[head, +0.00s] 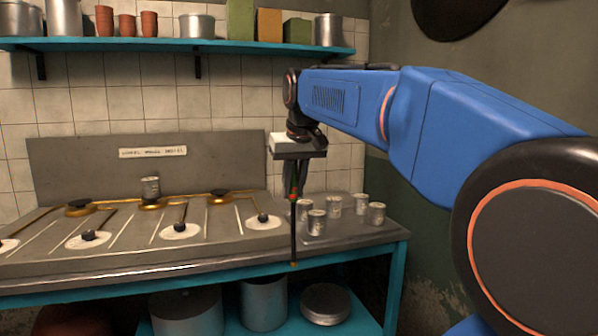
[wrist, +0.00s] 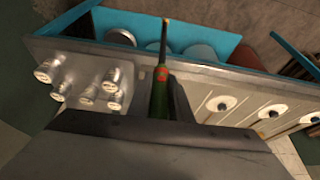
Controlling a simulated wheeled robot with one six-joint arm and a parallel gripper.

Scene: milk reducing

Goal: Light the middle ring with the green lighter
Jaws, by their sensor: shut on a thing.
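The green lighter (wrist: 160,92) is held in my gripper (head: 292,187), with its long thin rod pointing down in the head view. Its dark rod (head: 293,235) ends just in front of the stove's front edge, right of the rightmost knob. In the wrist view the rod points up the picture, past the counter edge. The middle ring (head: 152,204) is at the back of the stove, left of my gripper and well apart from it. A small metal can (head: 150,187) stands on it. I see no flame there.
Left (head: 80,208) and right (head: 219,197) rings flank the middle one. Knobs on white discs (head: 180,231) line the stove front. Several small metal cans (head: 317,222) stand on the counter's right end. A loaded shelf (head: 180,45) hangs above; pots (head: 263,303) stand below.

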